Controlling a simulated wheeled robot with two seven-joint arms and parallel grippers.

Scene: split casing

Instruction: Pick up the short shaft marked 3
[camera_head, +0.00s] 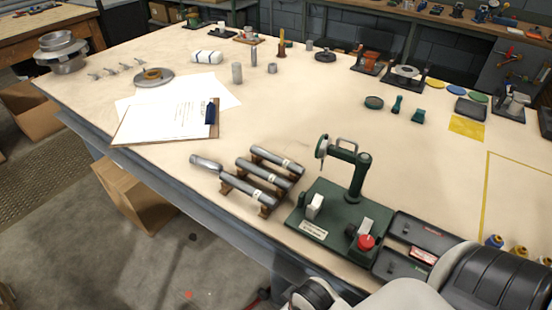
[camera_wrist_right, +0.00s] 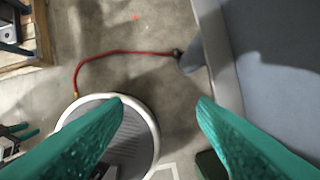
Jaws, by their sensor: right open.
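Three grey metal shafts lie on brown wooden rests near the front edge of the bench. The rear shaft (camera_head: 277,160) and the middle shaft (camera_head: 262,172) look shorter. The front shaft (camera_head: 240,187) is longer, with a thick left end. Pale labels show near their right ends, but the numbers are too small to read, so I cannot tell which is marked 3. My right gripper (camera_wrist_right: 162,104) shows in the right wrist view, its green fingers apart and empty, above the floor beside the bench. My left gripper is not in view.
A green press-like fixture (camera_head: 345,195) with a red knob stands right of the shafts, beside a dark tray (camera_head: 432,236). A clipboard (camera_head: 168,123) lies behind left. My right arm covers the lower right corner. The bench middle is clear. A red hose (camera_wrist_right: 110,54) lies on the floor.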

